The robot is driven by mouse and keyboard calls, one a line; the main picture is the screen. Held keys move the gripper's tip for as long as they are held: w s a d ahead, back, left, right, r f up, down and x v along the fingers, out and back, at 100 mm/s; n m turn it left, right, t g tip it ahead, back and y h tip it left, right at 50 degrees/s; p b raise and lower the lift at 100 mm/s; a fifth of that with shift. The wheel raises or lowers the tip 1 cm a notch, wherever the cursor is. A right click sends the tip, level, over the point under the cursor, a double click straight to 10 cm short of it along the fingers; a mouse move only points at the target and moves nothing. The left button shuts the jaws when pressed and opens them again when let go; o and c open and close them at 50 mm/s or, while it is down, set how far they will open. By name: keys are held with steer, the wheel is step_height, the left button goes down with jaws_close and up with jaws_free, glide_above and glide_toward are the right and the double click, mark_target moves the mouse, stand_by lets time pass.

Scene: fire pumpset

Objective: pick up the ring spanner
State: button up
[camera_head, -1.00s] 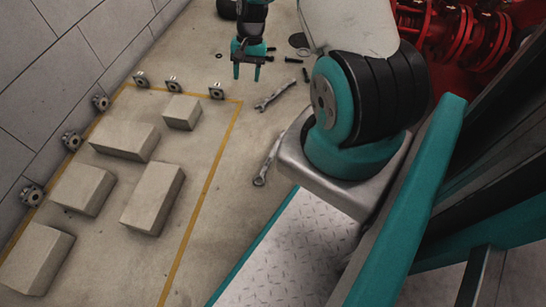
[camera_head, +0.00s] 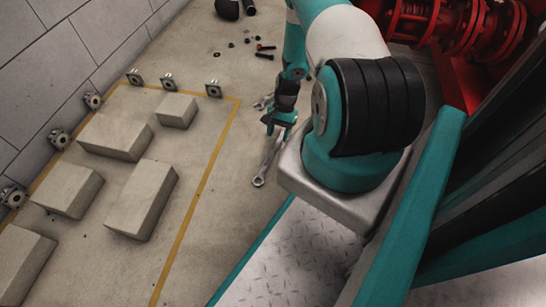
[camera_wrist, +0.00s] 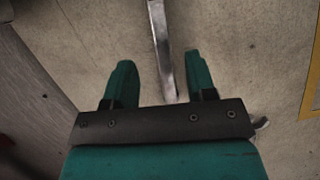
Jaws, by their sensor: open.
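A silver spanner with a ring at its near end (camera_head: 258,181) lies on the floor beside my base in the head view. Its far end is hidden by my gripper (camera_head: 279,128), which hangs over that part, open. In the wrist view the spanner's shaft (camera_wrist: 160,40) runs from the top edge down between the two fingers of my gripper (camera_wrist: 157,62), nearer the right one; its lower part is behind the gripper body. A second spanner (camera_head: 261,103) lies just beyond the gripper, mostly hidden. A metal tip (camera_wrist: 262,124) shows at the right of the gripper body.
Several concrete blocks (camera_head: 142,200) stand inside a yellow floor line (camera_head: 202,188) at left, with metal flanges along the wall. Red pump pipework (camera_head: 410,20) is at the back right. Floor between the line and the spanner is clear.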

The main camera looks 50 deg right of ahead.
mark_target(276, 147)
steer(key=b+x, duration=0.2)
steer(key=x, duration=0.1)
steer(key=b+x, duration=0.2)
steer(key=shift+w+d+f, duration=0.1)
steer(key=shift+d+f, duration=0.15)
steer(key=shift+d, duration=0.05)
steer(key=shift+a+f, duration=0.2)
steer(key=shift+f, duration=0.1)
steer(key=shift+r, duration=0.1)
steer(key=shift+c, duration=0.2)
jaws_close()
